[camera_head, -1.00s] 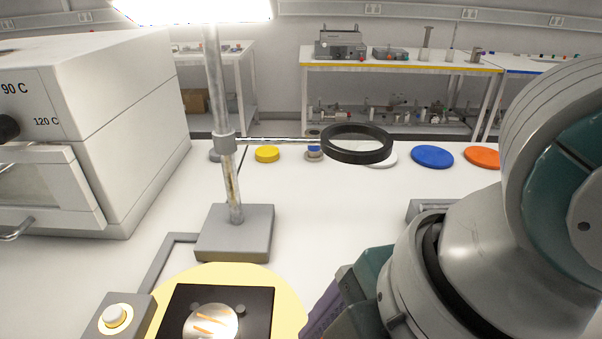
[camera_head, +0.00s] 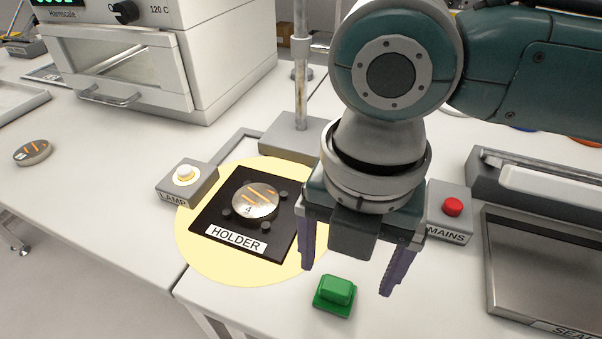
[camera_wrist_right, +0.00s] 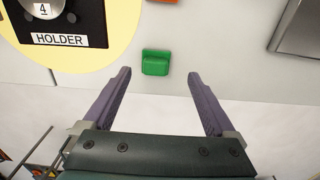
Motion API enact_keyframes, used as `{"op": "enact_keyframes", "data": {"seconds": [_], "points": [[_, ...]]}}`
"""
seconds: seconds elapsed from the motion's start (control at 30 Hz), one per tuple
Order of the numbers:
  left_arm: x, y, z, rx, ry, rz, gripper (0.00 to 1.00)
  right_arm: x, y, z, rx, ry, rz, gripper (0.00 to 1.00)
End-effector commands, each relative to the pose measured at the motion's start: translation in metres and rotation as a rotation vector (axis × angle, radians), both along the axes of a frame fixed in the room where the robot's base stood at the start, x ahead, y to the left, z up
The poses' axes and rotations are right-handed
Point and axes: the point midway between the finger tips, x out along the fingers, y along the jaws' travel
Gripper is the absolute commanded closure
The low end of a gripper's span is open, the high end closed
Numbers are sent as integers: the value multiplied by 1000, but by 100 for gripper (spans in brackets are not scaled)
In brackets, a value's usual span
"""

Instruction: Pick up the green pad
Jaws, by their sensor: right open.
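The green pad (camera_head: 335,293) is a small green block on a wider green base. It lies on the white table near the front edge, right of the black holder plate (camera_head: 223,215). My right gripper (camera_head: 344,281) is open and empty, fingers pointing down, above the table close to the pad. In the right wrist view the pad (camera_wrist_right: 156,63) shows ahead of the open fingertips (camera_wrist_right: 158,72), roughly centred between them and not touched. My left gripper is not in view.
A grey box with a red button (camera_head: 453,207), marked MAINS, stands right of my gripper. A LAMP switch box (camera_head: 187,183) and lamp stand (camera_head: 290,135) are behind and left. A sealer-like device (camera_head: 550,262) is at right. The table edge is close in front.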

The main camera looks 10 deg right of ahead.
Motion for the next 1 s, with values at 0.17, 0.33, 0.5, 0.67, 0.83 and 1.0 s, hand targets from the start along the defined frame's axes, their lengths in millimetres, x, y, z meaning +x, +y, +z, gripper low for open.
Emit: {"op": "enact_keyframes", "data": {"seconds": [0.17, 0.33, 0.5, 0.67, 0.83, 1.0], "points": [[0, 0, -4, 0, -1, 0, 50, 1, 7, -29, -1, 3, 0, 9], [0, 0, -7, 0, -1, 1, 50, 2, 7, -47, -1, 1, 0, 9], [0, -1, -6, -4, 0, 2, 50, 2, 7, -49, -1, -1, 1, 9], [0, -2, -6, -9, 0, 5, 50, 2, 7, -49, 0, 0, 1, 18], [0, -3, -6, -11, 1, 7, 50, 2, 7, -49, 0, 0, 0, 37], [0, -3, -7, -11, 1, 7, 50, 2, 6, -48, 0, 0, 0, 56]]}}
